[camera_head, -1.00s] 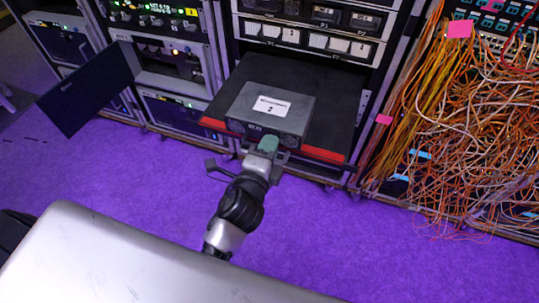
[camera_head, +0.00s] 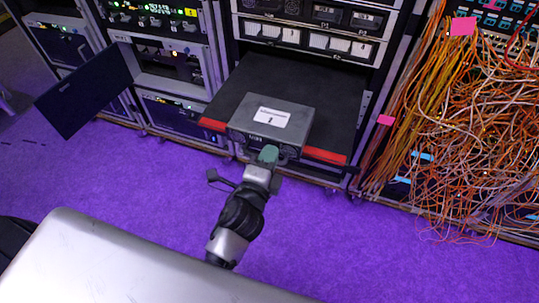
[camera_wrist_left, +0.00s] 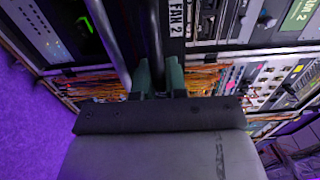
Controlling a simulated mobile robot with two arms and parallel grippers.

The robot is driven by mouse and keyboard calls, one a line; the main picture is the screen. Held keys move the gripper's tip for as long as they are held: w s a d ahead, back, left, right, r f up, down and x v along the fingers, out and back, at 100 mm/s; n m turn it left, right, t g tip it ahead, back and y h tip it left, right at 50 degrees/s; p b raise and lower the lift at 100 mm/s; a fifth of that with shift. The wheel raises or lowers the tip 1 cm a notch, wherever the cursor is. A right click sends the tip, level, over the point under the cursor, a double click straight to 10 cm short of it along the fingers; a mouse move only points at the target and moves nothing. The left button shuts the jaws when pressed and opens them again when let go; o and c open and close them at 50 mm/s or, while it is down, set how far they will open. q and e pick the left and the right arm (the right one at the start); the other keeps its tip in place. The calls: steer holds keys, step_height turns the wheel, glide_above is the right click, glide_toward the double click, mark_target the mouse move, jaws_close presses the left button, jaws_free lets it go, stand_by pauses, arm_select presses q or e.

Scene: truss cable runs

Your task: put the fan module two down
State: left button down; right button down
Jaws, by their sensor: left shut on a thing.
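Fan module two (camera_head: 285,130), a grey box with a white label marked 2, is over the front part of a black shelf (camera_head: 310,85) in the rack. Its front reaches across the shelf's red front edge (camera_head: 325,156). I cannot tell whether its underside touches the shelf. My left gripper (camera_head: 268,154), with green fingers, is shut at the module's front. The fingers also show in the left wrist view (camera_wrist_left: 157,78), with lettering reading FAN 2 just above them. The grip itself is partly hidden. My right gripper is not in view.
Tangled orange and white cables (camera_head: 470,140) hang at the right. A dark panel (camera_head: 80,90) juts out from the left rack. Rack units (camera_head: 310,40) sit above the shelf. The shelf behind the module is bare, and the purple floor (camera_head: 330,230) in front is clear.

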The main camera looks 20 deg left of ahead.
arm_select(q)
steer(key=c, duration=1.2)
jaws_free()
steer(key=shift+f, duration=0.1)
steer(key=shift+o, duration=0.2)
